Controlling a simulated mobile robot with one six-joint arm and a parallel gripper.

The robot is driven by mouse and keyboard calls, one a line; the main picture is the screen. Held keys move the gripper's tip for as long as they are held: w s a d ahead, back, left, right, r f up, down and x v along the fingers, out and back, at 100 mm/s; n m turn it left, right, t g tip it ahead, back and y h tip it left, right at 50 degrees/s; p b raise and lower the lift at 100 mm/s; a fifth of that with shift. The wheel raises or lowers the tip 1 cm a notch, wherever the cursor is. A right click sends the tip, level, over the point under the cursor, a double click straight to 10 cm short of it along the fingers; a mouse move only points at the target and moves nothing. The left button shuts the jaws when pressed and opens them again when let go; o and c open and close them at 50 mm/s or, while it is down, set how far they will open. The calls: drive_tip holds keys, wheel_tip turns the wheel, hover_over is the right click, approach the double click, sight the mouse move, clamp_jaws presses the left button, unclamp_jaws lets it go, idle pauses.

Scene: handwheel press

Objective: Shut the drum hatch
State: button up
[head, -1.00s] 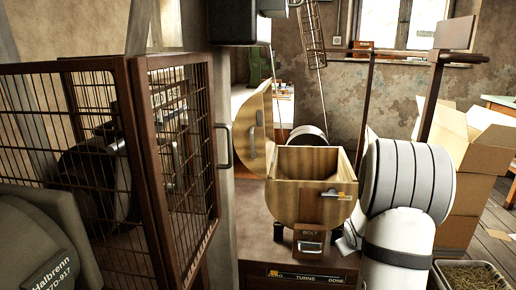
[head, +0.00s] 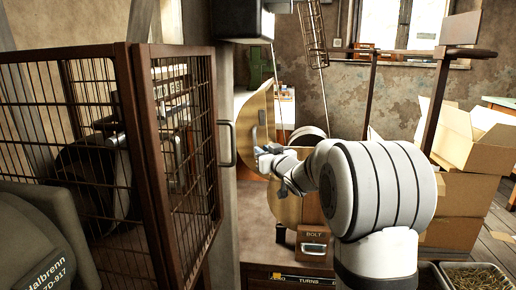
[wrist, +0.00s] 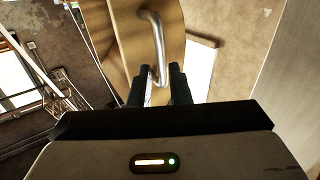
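The drum hatch (head: 257,122) is a wooden panel with a curved edge, standing open at the left of the wooden drum (head: 288,210). My arm hides most of the drum. The hatch's bent metal handle (wrist: 155,40) shows in the wrist view, on the hatch's wooden face (wrist: 125,35). My gripper (head: 262,157) is in front of the lower part of the hatch. In the wrist view its two dark fingers (wrist: 158,76) are apart, with the handle's lower end seen between their tips. I cannot tell whether they touch it.
A mesh cage door (head: 185,150) with a handle stands close on the left. A box marked BOLT (head: 313,245) is below the drum, above a TURNS panel (head: 310,279). Cardboard boxes (head: 470,150) and a bin (head: 470,275) are at the right.

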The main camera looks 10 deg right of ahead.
sight(256, 145)
drive_tip(key=b+x, duration=0.1)
drive_tip(key=x, duration=0.5)
drive_tip(key=shift+w+a, duration=0.1)
drive_tip(key=shift+w, duration=0.15)
drive_tip(key=shift+c, duration=0.6)
clamp_jaws()
drive_tip(key=shift+f, duration=0.1)
